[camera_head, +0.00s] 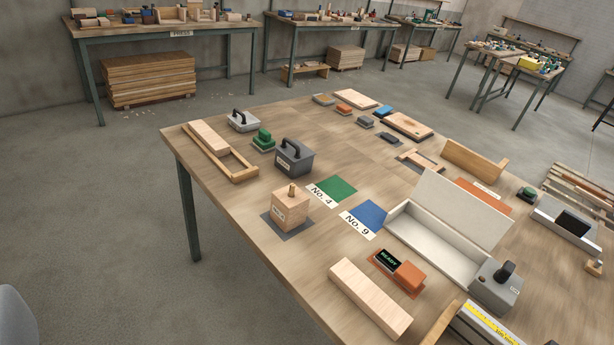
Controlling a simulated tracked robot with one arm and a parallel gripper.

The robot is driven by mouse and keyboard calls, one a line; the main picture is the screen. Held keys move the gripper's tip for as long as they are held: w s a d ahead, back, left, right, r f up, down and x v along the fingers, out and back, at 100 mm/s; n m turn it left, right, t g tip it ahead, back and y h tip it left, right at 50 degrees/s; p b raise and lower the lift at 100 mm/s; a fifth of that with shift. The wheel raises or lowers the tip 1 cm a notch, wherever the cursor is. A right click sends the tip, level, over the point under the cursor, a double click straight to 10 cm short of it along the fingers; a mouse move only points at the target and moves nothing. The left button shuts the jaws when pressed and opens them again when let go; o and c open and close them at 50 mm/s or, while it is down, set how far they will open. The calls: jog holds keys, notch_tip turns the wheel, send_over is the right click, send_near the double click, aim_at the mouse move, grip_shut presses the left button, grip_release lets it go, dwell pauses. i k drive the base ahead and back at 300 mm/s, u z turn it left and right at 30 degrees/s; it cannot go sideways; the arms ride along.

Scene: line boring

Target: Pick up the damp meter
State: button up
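An orange device with a black display and green lettering (399,268), which looks like the damp meter, lies on the near part of the wooden table (245,225). It rests on a flat reddish patch, between a pale wood block (371,298) and an open white box (440,245). Its top is uncovered and nothing touches it from above. My gripper is not in view.
A green pad marked No. 4 (333,188) and a blue pad marked No. 9 (364,217) lie bare. A wooden block with a peg (290,209) stands left of them. A grey device with a black knob (495,287) stands right of the box.

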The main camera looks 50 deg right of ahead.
aim_at(405, 274)
jog(key=i, duration=1.8)
jog(key=z, duration=2.8)
jog(key=k, duration=0.8)
jog(key=z, duration=0.25)
jog(key=i, duration=0.55)
jog(key=u, duration=0.05)
